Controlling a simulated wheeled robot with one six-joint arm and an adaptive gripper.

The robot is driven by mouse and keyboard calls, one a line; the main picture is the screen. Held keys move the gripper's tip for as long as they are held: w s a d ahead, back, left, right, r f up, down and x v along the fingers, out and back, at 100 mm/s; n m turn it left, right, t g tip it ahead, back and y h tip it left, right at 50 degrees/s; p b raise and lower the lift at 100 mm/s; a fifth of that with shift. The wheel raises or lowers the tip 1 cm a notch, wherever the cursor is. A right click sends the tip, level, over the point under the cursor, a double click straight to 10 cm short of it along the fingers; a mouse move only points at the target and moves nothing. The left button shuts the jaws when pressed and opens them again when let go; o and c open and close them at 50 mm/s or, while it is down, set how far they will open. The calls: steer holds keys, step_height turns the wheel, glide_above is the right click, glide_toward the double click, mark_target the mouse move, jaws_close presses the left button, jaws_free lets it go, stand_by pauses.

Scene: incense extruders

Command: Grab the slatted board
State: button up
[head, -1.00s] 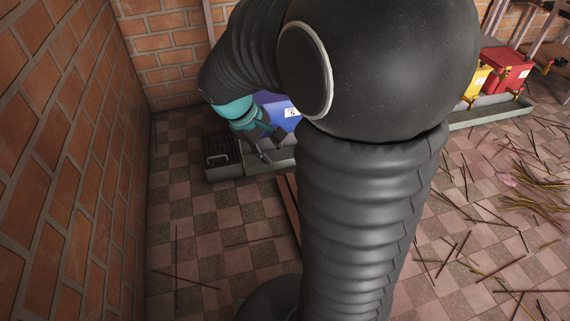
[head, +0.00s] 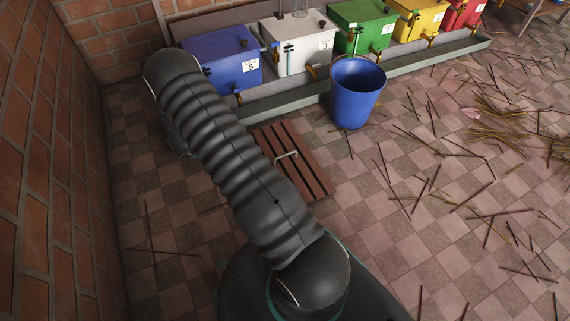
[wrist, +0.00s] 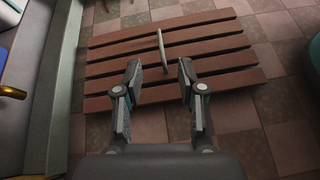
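The slatted board (head: 312,172) lies flat on the tiled floor in the head view, brown slats with a pale metal handle (head: 286,156) on top. My arm covers part of its left side. In the wrist view the slatted board (wrist: 215,47) fills the upper middle, and its handle (wrist: 162,50) stands up near the middle. My gripper (wrist: 158,68) is open and empty, with its fingers over the near slats and the handle just beyond, roughly between the fingertip lines. The gripper is hidden behind my arm in the head view.
A blue bucket (head: 357,92) stands right of the board. A long metal trough (head: 415,73) with coloured boxes, such as the blue box (head: 222,57), runs along the back. A brick wall (head: 40,160) stands at left. Thin sticks litter the floor at right.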

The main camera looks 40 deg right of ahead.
steer(key=n+h, duration=0.1)
steer(key=n, duration=0.1)
glide_toward(285, 155)
steer(key=x, duration=0.2)
steer(key=b+x, duration=0.1)
steer(key=x, duration=0.2)
steer(key=shift+w+a+f, duration=0.1)
steer(key=shift+a+f, duration=0.1)
steer(key=shift+f, duration=0.2)
steer(key=shift+r+b+x, duration=0.15)
steer(key=shift+b+x, duration=0.1)
steer(key=shift+x, duration=1.15)
steer(key=shift+r+b+x, duration=0.2)
steer(key=shift+x, duration=1.25)
steer(key=shift+w+d, duration=0.15)
steer(key=shift+c, duration=0.2)
jaws_close()
steer(key=shift+r, duration=0.1)
